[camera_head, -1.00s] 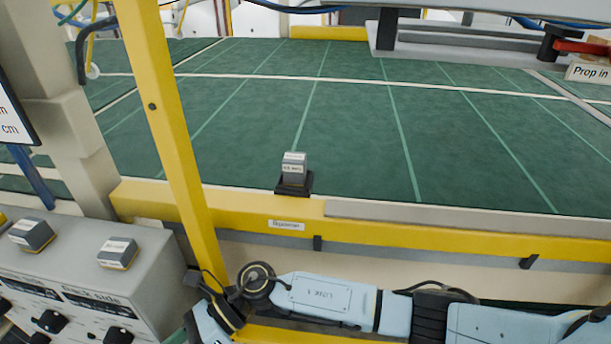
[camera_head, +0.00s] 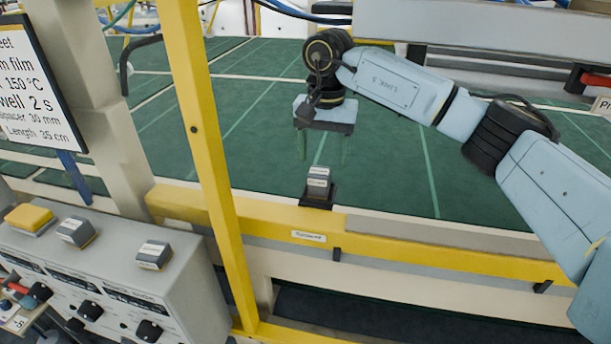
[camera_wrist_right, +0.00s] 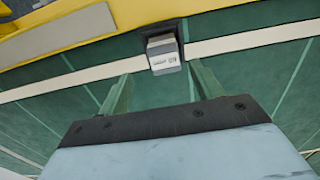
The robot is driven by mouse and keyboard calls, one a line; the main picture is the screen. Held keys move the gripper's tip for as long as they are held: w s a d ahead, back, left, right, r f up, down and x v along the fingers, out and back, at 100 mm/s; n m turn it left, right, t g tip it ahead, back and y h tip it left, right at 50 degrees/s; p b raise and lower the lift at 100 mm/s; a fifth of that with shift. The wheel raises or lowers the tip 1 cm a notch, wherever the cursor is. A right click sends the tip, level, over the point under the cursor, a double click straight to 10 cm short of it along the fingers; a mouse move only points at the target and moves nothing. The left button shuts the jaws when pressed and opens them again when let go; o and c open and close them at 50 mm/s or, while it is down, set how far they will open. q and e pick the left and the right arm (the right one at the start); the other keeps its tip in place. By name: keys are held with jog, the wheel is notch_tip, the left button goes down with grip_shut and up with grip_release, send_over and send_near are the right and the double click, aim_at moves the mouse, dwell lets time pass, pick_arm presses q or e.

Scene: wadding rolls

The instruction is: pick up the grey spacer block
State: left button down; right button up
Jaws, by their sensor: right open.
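The grey spacer block (camera_head: 318,180) stands in a small black holder (camera_head: 317,197) on the yellow front rail, with white labels on its faces. It also shows in the right wrist view (camera_wrist_right: 163,56), ahead of the fingers and between their lines. My right gripper (camera_head: 323,160) points down over the green bed, just behind and above the block. Its two green fingers are apart and empty, and they also show in the right wrist view (camera_wrist_right: 155,88). The gripper does not appear to touch the block. My left gripper is not in view.
A yellow post (camera_head: 205,150) rises left of the block. A yellow rail (camera_head: 390,247) runs along the bed's front edge. A grey control box (camera_head: 120,270) with knobs stands at lower left. A grey beam (camera_head: 470,35) hangs across the back. The green bed (camera_head: 255,125) is mostly clear.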

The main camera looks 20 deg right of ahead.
aim_at(319, 171)
jog(key=shift+d+f, duration=0.2)
jog(key=shift+f, duration=0.2)
jog(key=f, duration=0.2)
jog(key=a+f, duration=0.1)
jog(key=f, duration=0.2)
jog(key=shift+w+f+p, duration=0.15)
jog(key=shift+f+p, duration=0.1)
jog(key=shift+p, duration=0.15)
jog(key=shift+f, duration=0.5)
jog(key=c, duration=1.1)
